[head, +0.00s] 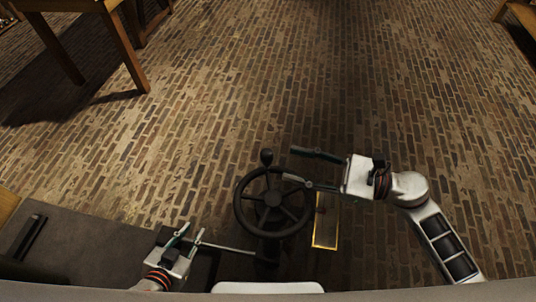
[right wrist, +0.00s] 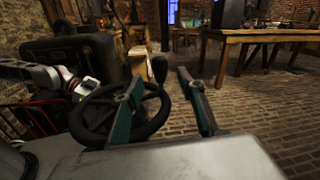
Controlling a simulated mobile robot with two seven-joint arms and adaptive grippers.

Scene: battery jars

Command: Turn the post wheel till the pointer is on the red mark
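The dark spoked post wheel (head: 272,202) stands in front of me, with a round knob (head: 267,157) at its far rim. My right gripper (head: 289,164) is open at the wheel's upper right. Its fingers point left and the nearer one overlaps the rim; I cannot tell whether it touches. My left gripper (head: 195,228) is low and left of the wheel, fingers parted and empty. I cannot make out the pointer or red mark.
A brass-edged panel (head: 326,222) is right of the wheel. A thin rod (head: 228,248) runs from near my left gripper to the post. A wooden table (head: 122,45) stands far left. The brick floor (head: 400,90) beyond the wheel is clear.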

